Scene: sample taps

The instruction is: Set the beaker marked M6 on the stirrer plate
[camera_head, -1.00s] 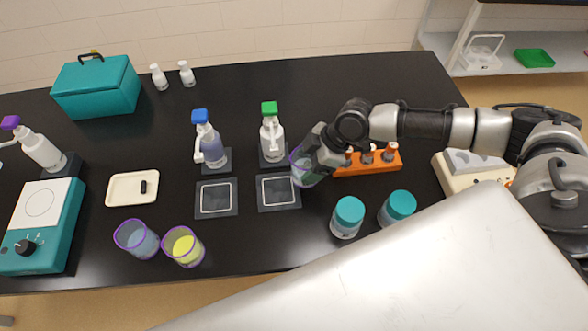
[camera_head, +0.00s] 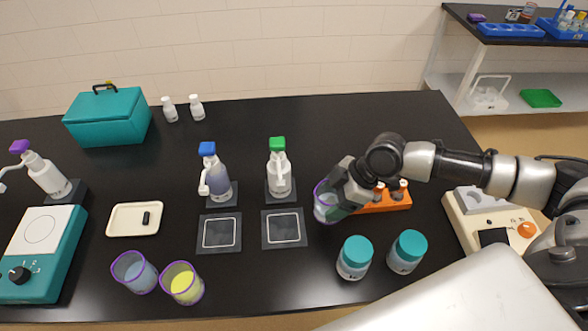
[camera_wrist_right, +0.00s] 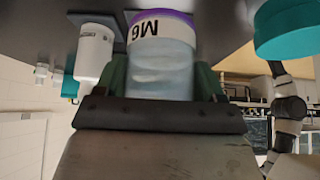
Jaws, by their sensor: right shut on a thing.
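The beaker marked M6 (camera_wrist_right: 160,55) has a purple rim and holds pale bluish liquid; its label shows upside down in the right wrist view. In the head view the beaker (camera_head: 325,207) is at the tip of my right gripper (camera_head: 338,198), which is shut on it. The beaker is just right of the square pad under the green-capped bottle; whether it touches the table I cannot tell. The stirrer plate (camera_head: 40,229) is at the far left, a teal box with a white top and black knob. Its white top is bare. My left gripper is not in view.
Two purple-rimmed beakers, one bluish (camera_head: 135,272) and one yellow (camera_head: 183,284), stand right of the stirrer. A cream tray (camera_head: 125,222) holds a black bar. Dispenser bottles (camera_head: 279,168), two square pads (camera_head: 219,233), an orange rack (camera_head: 385,201) and teal-lidded jars (camera_head: 354,258) stand around.

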